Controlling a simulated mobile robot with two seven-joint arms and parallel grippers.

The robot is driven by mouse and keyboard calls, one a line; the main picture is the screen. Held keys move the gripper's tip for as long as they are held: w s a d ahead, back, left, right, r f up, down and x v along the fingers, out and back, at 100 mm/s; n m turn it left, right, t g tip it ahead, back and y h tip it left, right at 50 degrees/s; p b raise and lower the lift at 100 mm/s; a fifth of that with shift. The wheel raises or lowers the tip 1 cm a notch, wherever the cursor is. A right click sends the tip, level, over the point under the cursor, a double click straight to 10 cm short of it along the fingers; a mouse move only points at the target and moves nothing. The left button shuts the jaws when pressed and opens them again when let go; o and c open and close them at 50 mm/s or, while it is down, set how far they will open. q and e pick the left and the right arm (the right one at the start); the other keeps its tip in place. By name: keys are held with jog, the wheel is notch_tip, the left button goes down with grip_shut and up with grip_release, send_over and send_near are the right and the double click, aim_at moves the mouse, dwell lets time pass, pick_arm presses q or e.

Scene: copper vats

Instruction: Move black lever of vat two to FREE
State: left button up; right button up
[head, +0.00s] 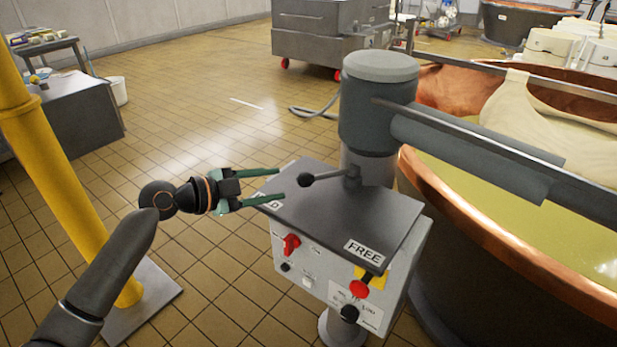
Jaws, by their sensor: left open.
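The black lever (328,175) sticks out to the left from the post on top of the grey control box, with a round black knob at its end. The lever points toward the far left side of the box top. A FREE label (364,251) is at the near right edge of the box top. A second label (269,201) at the left edge is partly hidden by my gripper and ends in D. My left gripper (279,184) is open, its green fingers apart, just left of the knob and not closed on it. My right gripper is not in view.
The copper vat (430,185) with yellowish liquid stands at the right, with a grey arm (470,150) over it. The box front carries a red switch (291,244) and a red button (359,289). A yellow post (50,160) stands left. Tiled floor between is clear.

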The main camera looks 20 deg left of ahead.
aim_at(298, 181)
pick_arm(q)
jog(key=x, duration=0.9)
jog(key=shift+w+d+f, duration=0.1)
jog(key=shift+w+f, duration=0.05)
jog(key=shift+w, duration=0.05)
grip_shut()
dwell(1.1)
